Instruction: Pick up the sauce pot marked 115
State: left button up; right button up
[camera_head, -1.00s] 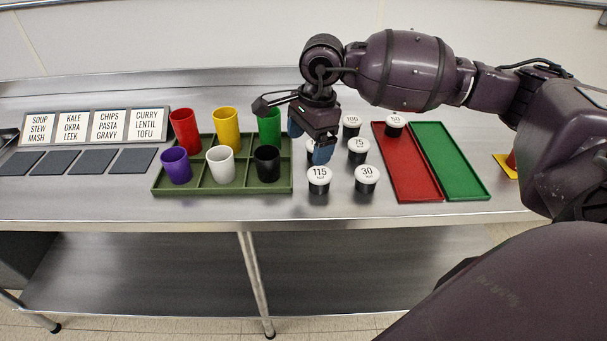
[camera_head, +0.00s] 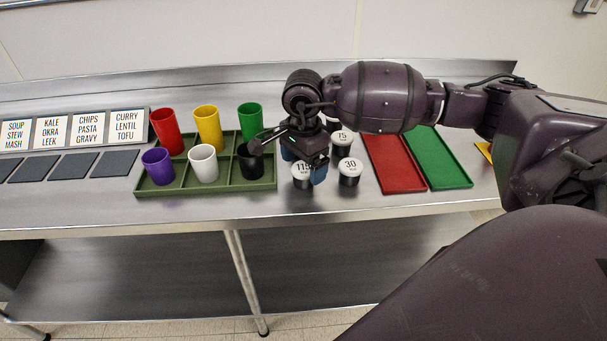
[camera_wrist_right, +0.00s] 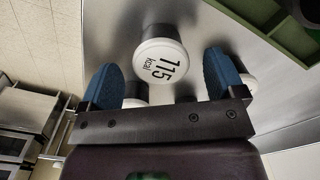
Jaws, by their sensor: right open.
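The sauce pot marked 115 (camera_head: 302,172) is a dark pot with a white lid and stands upright on the steel counter. In the right wrist view the 115 pot (camera_wrist_right: 160,62) stands just beyond the fingertips, roughly midway between them. My right gripper (camera_head: 304,166) is open above and just behind the pot, and its blue fingers partly cover the lid in the head view. In the right wrist view the open right gripper (camera_wrist_right: 165,80) has nothing between its fingers that I can see it touching. My left gripper is not in view.
Pots marked 30 (camera_head: 349,172) and 75 (camera_head: 342,138) stand close to the right. A green divided tray (camera_head: 222,184) with several coloured cups is to the left. Red (camera_head: 397,166) and green (camera_head: 440,160) trays lie to the right. The counter in front is clear.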

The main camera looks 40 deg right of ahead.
aim_at(303, 168)
notch_tip(303, 168, down, 4)
jog(key=shift+w+r, duration=0.1)
jog(key=shift+r, duration=0.1)
jog(key=shift+c, duration=0.3)
jog(key=c, duration=1)
jog(key=shift+o, duration=0.2)
jog(key=shift+r, duration=0.1)
